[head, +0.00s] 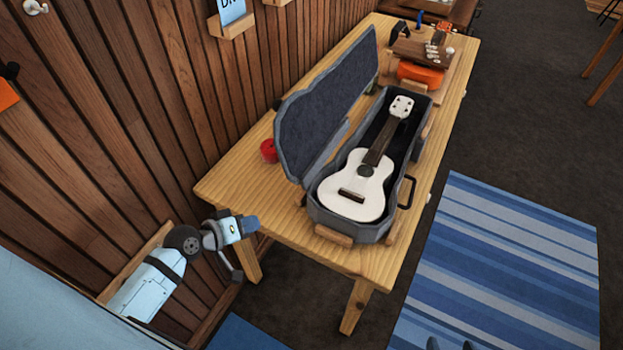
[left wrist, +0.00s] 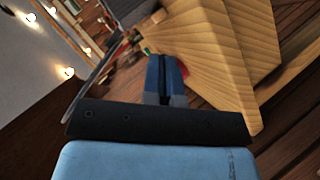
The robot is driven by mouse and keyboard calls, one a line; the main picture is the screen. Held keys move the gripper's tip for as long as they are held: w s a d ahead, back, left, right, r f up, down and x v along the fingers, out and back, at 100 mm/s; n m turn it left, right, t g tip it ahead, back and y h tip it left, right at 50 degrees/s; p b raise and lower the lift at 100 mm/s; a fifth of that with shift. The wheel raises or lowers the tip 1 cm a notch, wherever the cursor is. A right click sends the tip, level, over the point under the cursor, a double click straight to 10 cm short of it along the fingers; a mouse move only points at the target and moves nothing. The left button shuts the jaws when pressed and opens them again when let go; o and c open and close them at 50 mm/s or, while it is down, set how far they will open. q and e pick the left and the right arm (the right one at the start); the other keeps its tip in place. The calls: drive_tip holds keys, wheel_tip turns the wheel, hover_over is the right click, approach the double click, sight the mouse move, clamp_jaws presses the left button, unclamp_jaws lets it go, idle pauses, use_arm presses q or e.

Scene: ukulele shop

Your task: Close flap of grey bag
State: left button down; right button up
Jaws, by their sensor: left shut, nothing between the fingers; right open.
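The grey bag (head: 328,222) is a ukulele case lying on the wooden table in the head view. Its flap (head: 325,105) stands open, raised along the left side toward the plank wall. A white ukulele (head: 352,187) lies inside, neck pointing to the far end. My left gripper (head: 252,225) is at the table's near left corner, left of the case and apart from it. Its blue fingers (left wrist: 165,78) are shut and empty in the left wrist view, pointing toward the table.
The wooden table (head: 240,190) runs away from me along the plank wall. A red round object (head: 268,151) sits behind the flap. An orange item (head: 420,74) and another ukulele (head: 439,40) are at the far end. A blue striped rug (head: 500,270) lies on the floor at right.

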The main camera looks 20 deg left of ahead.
use_arm(q)
drive_tip(key=w+a+r+n+t+h+b, duration=0.1)
drive_tip(key=w+a+r+n+h+b, duration=0.35)
drive_tip(key=b, duration=0.25)
drive_tip(key=h+b, duration=0.4)
drive_tip(key=h, duration=0.2)
approach(280, 148)
drive_tip(key=shift+t+y, duration=0.25)
drive_tip(key=shift+t, duration=0.05)
drive_tip(key=x, duration=0.2)
drive_tip(key=p+x, duration=0.1)
drive_tip(key=x, duration=0.1)
drive_tip(key=f+x, duration=0.1)
drive_tip(key=x, duration=0.1)
drive_tip(key=shift+w+d+p, duration=0.1)
drive_tip(key=shift+w+p, duration=0.2)
drive_tip(key=shift+w, duration=0.05)
